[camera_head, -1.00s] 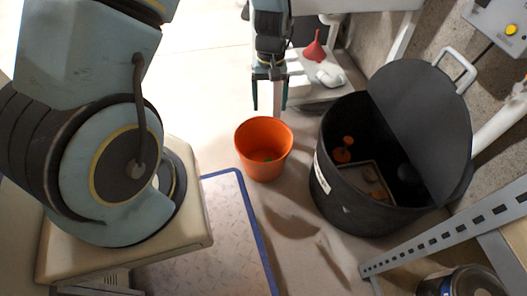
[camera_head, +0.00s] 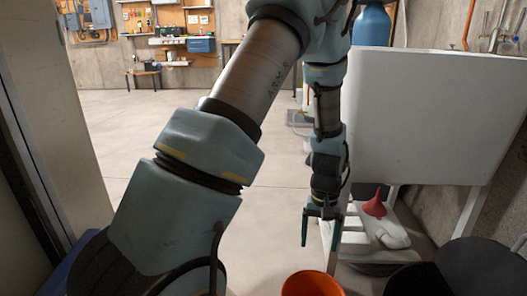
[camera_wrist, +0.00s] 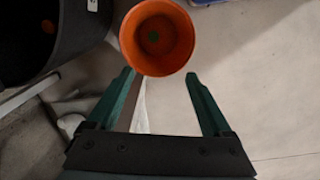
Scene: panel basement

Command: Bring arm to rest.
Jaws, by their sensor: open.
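My gripper (camera_head: 322,228) hangs pointing down, its two green fingers spread apart with nothing between them. It also shows in the wrist view (camera_wrist: 162,100), open, with an orange bucket (camera_wrist: 157,38) beyond the fingertips. In the head view the orange bucket (camera_head: 312,284) is at the bottom edge, cut off, below and apart from my gripper. My arm comes down from the top of the head view, bent at the elbow.
A white panel (camera_head: 430,115) stands to the right of my arm. A red funnel (camera_head: 375,204) is on a low white shelf (camera_head: 362,246) beside my gripper. A black bin (camera_wrist: 45,40) with its lid (camera_head: 490,268) is at the lower right. Open floor (camera_head: 130,120) lies to the left.

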